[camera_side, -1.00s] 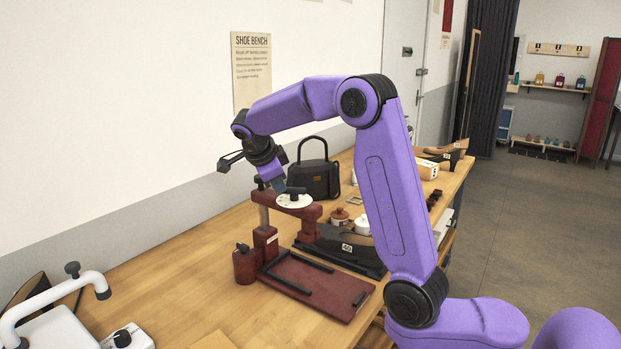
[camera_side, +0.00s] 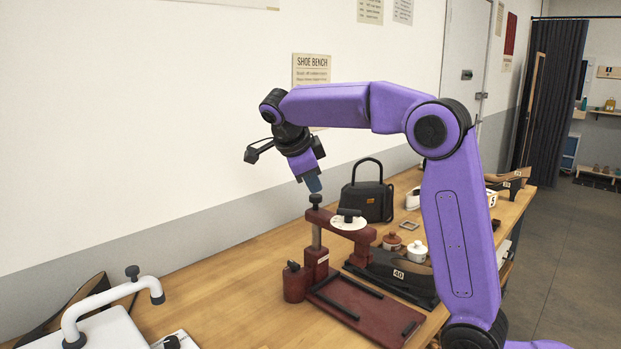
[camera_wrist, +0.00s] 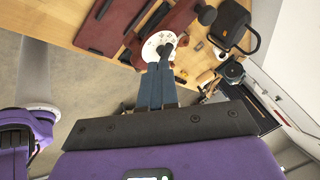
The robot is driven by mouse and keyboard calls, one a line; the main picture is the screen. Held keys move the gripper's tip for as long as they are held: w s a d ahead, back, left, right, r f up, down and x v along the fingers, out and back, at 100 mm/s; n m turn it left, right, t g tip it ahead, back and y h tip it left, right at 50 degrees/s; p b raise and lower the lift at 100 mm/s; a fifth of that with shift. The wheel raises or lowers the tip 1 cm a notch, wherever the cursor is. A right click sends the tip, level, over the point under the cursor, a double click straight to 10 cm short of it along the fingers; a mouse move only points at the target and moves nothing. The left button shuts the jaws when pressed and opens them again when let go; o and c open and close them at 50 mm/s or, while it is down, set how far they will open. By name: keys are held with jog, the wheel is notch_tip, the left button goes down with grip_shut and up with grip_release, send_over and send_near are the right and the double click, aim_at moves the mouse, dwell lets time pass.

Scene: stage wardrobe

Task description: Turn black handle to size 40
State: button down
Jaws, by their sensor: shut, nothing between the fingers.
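The black handle (camera_side: 349,212) sits on a round white dial (camera_side: 347,223) on top of the dark red press (camera_side: 340,229). The dial also shows in the wrist view (camera_wrist: 151,44), with the black handle (camera_wrist: 165,49) on it. The dial's marks are too small to read, so I cannot tell which size the handle points at. My gripper (camera_side: 314,186) is shut and empty, above and left of the handle, near the black knob on the press column. In the wrist view its blue fingers (camera_wrist: 158,68) overlap the dial's near edge.
A black handbag (camera_side: 366,203) stands behind the press. Two small lidded pots (camera_side: 416,251) and a black form tagged 40 (camera_side: 384,277) are at its right. A dark red tray (camera_side: 375,313) lies in front. A white curved-arm device (camera_side: 112,292) is at left.

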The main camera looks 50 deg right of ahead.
jog(key=c, duration=1.7)
grip_release()
jog(key=shift+a+r, duration=0.25)
jog(key=shift+c, duration=0.2)
jog(key=o, duration=0.5)
jog(key=shift+r, duration=0.1)
jog(key=shift+o, duration=0.9)
jog(key=shift+r+n, duration=0.1)
jog(key=shift+n, duration=0.2)
notch_tip(320, 180, up, 7)
jog(key=n+y, duration=0.5)
jog(key=n, duration=2.5)
send_over(348, 211)
jog(key=s+a, duration=0.2)
jog(key=a, duration=0.1)
jog(key=d+f, duration=0.1)
jog(key=f, duration=0.4)
jog(key=w+d+f, duration=0.1)
jog(key=f, duration=0.5)
jog(key=w+d+f, duration=0.1)
jog(key=f, duration=0.4)
jog(key=shift+f, duration=0.4)
